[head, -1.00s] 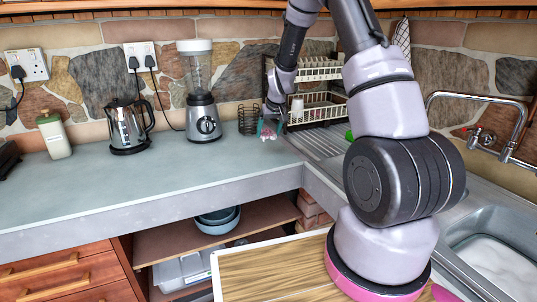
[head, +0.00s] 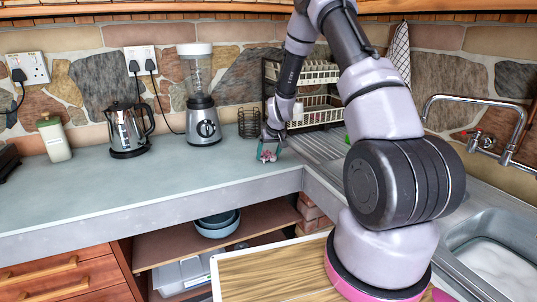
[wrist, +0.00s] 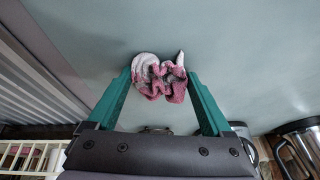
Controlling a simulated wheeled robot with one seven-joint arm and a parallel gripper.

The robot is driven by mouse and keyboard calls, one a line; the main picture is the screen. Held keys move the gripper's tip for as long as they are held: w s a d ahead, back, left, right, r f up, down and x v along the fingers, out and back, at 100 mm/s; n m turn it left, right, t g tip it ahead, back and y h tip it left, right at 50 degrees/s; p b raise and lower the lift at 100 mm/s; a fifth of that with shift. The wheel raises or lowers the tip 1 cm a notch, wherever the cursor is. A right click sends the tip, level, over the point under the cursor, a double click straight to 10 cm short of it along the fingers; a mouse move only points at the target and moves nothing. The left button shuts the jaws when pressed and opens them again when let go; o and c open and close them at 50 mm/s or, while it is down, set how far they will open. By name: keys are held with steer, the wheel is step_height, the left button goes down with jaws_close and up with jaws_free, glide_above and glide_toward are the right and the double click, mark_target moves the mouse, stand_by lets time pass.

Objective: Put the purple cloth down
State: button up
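The cloth is a crumpled pinkish-purple and white bundle (wrist: 160,78), bunched between the two green fingers of my gripper (wrist: 159,84) in the wrist view. It fills the gap and touches both fingertips. In the head view the cloth (head: 267,156) shows small, below the fingers of my gripper (head: 269,149), low over the grey worktop (head: 180,180) near its right-hand corner. I cannot tell whether the cloth touches the worktop.
A blender (head: 203,110) and a dark wire holder (head: 249,123) stand behind and left of my gripper. A dish rack (head: 315,105) is behind right. A kettle (head: 128,130) stands further left. A sink (head: 490,245) is at right. The worktop's front left is clear.

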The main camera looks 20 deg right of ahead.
stand_by(0.3)
steer(key=s+r+m, duration=0.1)
steer(key=s+r, duration=0.5)
steer(key=r, duration=0.4)
steer(key=s+r+t, duration=0.1)
steer(key=s+r, duration=0.4)
steer(key=r, duration=0.5)
steer(key=s+r+m, duration=0.1)
steer(key=s+r, duration=0.5)
steer(key=r, duration=0.5)
steer(key=s+r+m+t, duration=0.1)
steer(key=s+r, duration=0.3)
steer(key=s, duration=0.6)
steer(key=s+a+r+m+y, duration=0.1)
steer(key=s+r, duration=0.3)
steer(key=s, duration=0.6)
steer(key=shift+s+r+t, duration=0.15)
steer(key=shift+s+t, duration=0.05)
steer(key=shift+t, duration=0.2)
steer(key=shift+w, duration=0.1)
